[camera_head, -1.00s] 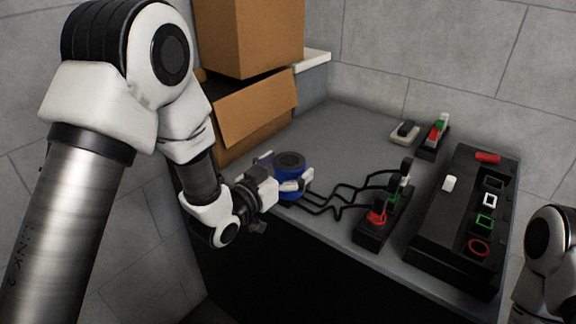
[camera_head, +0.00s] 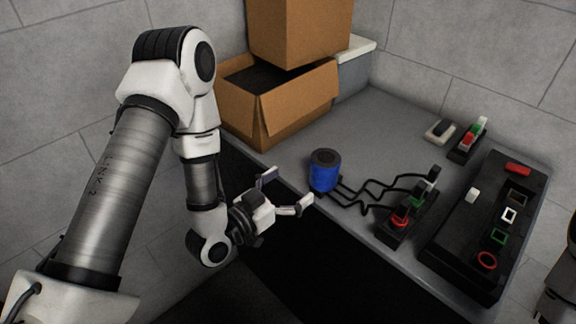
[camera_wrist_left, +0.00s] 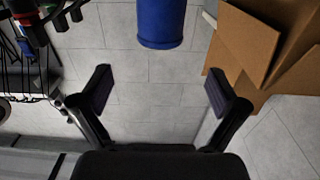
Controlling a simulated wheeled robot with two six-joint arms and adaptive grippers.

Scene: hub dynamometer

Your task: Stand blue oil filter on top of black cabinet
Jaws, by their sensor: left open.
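The blue oil filter (camera_head: 325,178) stands upright, dark end up, on the grey top of the black cabinet (camera_head: 300,240), near its front edge. My left gripper (camera_head: 287,189) is open and empty. It is apart from the filter, to its left and in front of the cabinet edge, with both fingers pointing toward it. In the left wrist view the filter (camera_wrist_left: 161,22) shows at the top centre, beyond the spread fingertips of the left gripper (camera_wrist_left: 159,91). My right gripper is out of view; only part of the right arm shows at the right edge.
Black cables (camera_head: 372,191) run beside the filter to a small switch block (camera_head: 400,222). A black control panel (camera_head: 470,225) lies to the right. An open cardboard box (camera_head: 290,105) with another on it stands at the back left. The cabinet top behind the filter is clear.

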